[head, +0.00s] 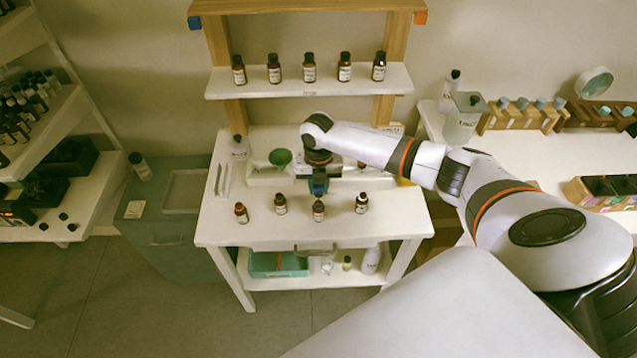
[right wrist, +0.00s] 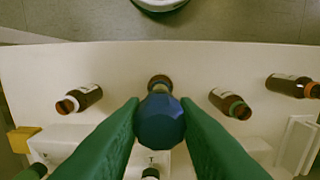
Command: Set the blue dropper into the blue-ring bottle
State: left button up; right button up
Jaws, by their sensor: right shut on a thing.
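My right gripper (head: 319,186) is shut on the blue dropper (right wrist: 160,120), whose faceted blue bulb sits between the green fingertips in the right wrist view. It is above the table, just behind a short row of brown bottles. One brown bottle (head: 318,210) stands right in front of and below the gripper; it shows partly behind the bulb in the right wrist view (right wrist: 159,82). Its ring colour is not clear. Other brown bottles stand to its left (head: 280,203), (head: 241,212) and right (head: 361,203). The dropper's lower part is hidden. My left gripper is not in view.
The white table (head: 225,228) has free room in front of the row. A shelf (head: 250,90) with several brown bottles is above. A side counter stands at right.

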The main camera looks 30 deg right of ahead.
jog(key=shift+f, duration=0.45)
jog(key=shift+f+b, duration=1.15)
jog(key=shift+f, duration=0.25)
jog(key=o, duration=0.7)
notch_tip(320, 180, up, 7)
jog(key=p, duration=0.6)
jog(key=shift+r+p, duration=0.1)
jog(key=shift+p, duration=0.2)
